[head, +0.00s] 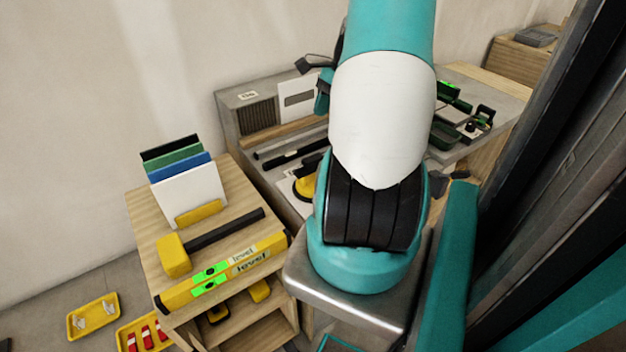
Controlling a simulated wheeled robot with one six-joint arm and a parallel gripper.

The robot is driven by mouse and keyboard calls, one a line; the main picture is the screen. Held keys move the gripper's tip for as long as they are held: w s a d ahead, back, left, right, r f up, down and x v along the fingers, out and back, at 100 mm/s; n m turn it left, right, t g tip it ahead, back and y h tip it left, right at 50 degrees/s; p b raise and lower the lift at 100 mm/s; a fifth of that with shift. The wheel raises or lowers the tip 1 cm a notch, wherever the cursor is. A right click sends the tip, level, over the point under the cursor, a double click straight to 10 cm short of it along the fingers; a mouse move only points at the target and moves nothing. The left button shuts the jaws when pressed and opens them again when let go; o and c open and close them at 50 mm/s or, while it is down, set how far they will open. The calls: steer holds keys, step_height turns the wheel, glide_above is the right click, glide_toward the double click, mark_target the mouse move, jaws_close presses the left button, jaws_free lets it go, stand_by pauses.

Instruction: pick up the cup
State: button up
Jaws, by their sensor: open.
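I see no plain drinking cup. A rounded yellow piece with a black top (305,187) lies on the grey bench, left of my arm; it may be a suction cup, but my arm hides part of it. My arm rises through the middle of the view and covers much of the bench. A dark end piece that looks like part of my gripper (314,64) shows at the arm's upper left, above the bench. Its jaws are open, and most of it is hidden behind the arm. It is apart from the yellow piece.
Yellow trays (93,316) lie on the floor. Dark green tools (446,133) lie on the bench's right part. A dark upright (545,170) blocks the right.

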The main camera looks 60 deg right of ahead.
steer(key=p+x, duration=0.1)
steer(key=x, duration=0.8)
steer(key=shift+p+x, duration=1.05)
steer(key=shift+x, duration=1.6)
steer(key=shift+s+a+r, duration=0.1)
steer(key=shift+s, duration=0.05)
jaws_close()
step_height(320, 180, up, 19)
steer(key=b, duration=0.2)
step_height(320, 180, up, 8)
steer(key=p, duration=0.9)
glide_above(314, 157)
steer(key=shift+w+a, duration=0.2)
steer(key=shift+a, duration=0.25)
